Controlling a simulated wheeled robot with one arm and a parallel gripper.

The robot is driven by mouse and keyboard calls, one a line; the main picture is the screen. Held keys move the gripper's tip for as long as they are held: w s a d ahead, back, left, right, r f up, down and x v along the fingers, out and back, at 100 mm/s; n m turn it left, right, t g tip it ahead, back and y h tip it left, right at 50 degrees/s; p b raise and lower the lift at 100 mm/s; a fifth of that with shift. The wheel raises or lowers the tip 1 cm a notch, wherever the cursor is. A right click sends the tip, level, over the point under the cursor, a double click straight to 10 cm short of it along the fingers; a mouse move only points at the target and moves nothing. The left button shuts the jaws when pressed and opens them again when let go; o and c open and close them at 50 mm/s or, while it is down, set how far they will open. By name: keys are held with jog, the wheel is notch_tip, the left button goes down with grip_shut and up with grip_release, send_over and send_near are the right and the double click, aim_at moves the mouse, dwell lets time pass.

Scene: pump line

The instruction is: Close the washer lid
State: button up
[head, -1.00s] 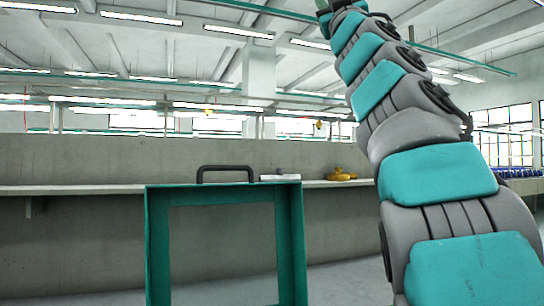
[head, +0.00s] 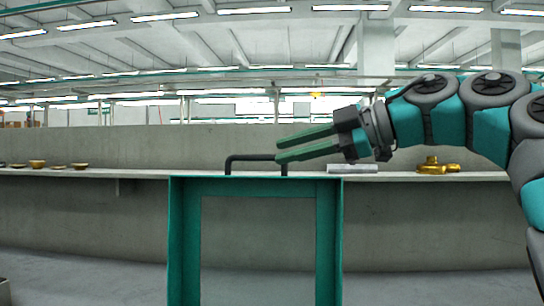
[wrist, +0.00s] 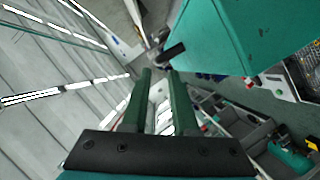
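A teal frame (head: 185,240) with an open middle stands upright in the head view. A dark bar handle (head: 250,157) rises from its top edge. I take this as the washer lid; the washer's body is not clear here. My gripper (head: 278,151) reaches in from the right, fingers apart and pointing left, with its tips overlapping the handle's right end. In the wrist view the teal panel (wrist: 240,35) fills the upper right, and the dark handle (wrist: 173,52) lies just past the fingertips (wrist: 159,71). I see nothing gripped; contact is unclear.
A long concrete wall with a pale ledge (head: 120,173) runs behind the frame. Brass parts (head: 435,166) and a pale cylinder (head: 353,168) sit on the ledge at right, with small brass bowls (head: 38,164) at far left. Grey bins (wrist: 235,128) show in the wrist view.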

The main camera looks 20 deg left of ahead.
aim_at(260, 156)
jog(key=x, duration=0.7)
jog(key=shift+a, duration=0.35)
jog(key=shift+c, duration=0.4)
grip_shut()
dwell(0.7)
